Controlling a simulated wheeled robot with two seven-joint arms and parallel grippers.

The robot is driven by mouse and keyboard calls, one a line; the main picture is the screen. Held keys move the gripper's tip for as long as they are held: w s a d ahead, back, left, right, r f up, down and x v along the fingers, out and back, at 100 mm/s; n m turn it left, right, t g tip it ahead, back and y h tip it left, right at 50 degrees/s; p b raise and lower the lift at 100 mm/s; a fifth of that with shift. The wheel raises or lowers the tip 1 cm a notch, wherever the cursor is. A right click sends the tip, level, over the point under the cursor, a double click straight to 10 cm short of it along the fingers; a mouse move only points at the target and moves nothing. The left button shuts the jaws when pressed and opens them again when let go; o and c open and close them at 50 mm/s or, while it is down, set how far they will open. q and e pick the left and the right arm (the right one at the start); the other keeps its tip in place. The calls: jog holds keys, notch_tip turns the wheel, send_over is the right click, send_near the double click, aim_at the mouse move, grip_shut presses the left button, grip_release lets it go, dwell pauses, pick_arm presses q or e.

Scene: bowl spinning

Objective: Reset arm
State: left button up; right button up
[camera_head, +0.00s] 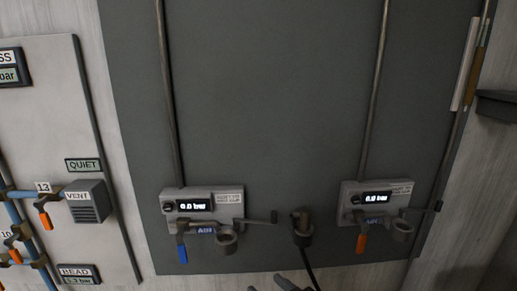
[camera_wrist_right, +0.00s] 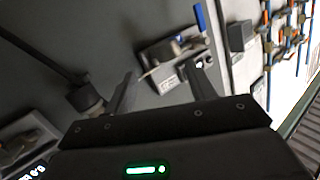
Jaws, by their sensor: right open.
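My right gripper (camera_head: 266,285) shows only as dark fingertips at the bottom edge of the head view, below the left valve unit. In the right wrist view its two fingers (camera_wrist_right: 161,72) are apart with nothing held between them. Past the fingertips there is the valve unit with the blue handle (camera_wrist_right: 199,17). Whether a finger touches it cannot be told. My left gripper is not in view.
A dark wall panel (camera_head: 270,90) carries the blue-handled AIR unit (camera_head: 230,196) and an orange-handled unit (camera_head: 352,190), both displays near 0.0 bar. A dark connector (camera_head: 301,222) with a hanging cable sits between them. A pale panel (camera_head: 60,120) with pipes stands left.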

jog(key=s+d+f+m+g+h, duration=0.1)
jog(key=s+d+f+g+h, duration=0.2)
jog(key=d+f, duration=0.4)
jog(key=s+d+f+m+g+h, duration=0.1)
jog(key=s+d+f+m+h, duration=0.15)
jog(key=s+d+f, duration=0.4)
jog(key=s+d+f+g+h, duration=0.45)
jog(key=s+d+f, duration=0.45)
jog(key=s+f, duration=0.35)
notch_tip(320, 180, down, 24)
jog(key=s+f+g, duration=0.1)
jog(key=s+g, duration=0.1)
jog(key=s+d+f+g, duration=0.1)
jog(key=s+d+f, duration=0.1)
jog(key=s+f, duration=1.3)
jog(key=shift+s+d+n, duration=0.15)
jog(key=shift+s+n, duration=0.2)
jog(key=shift+s, duration=0.15)
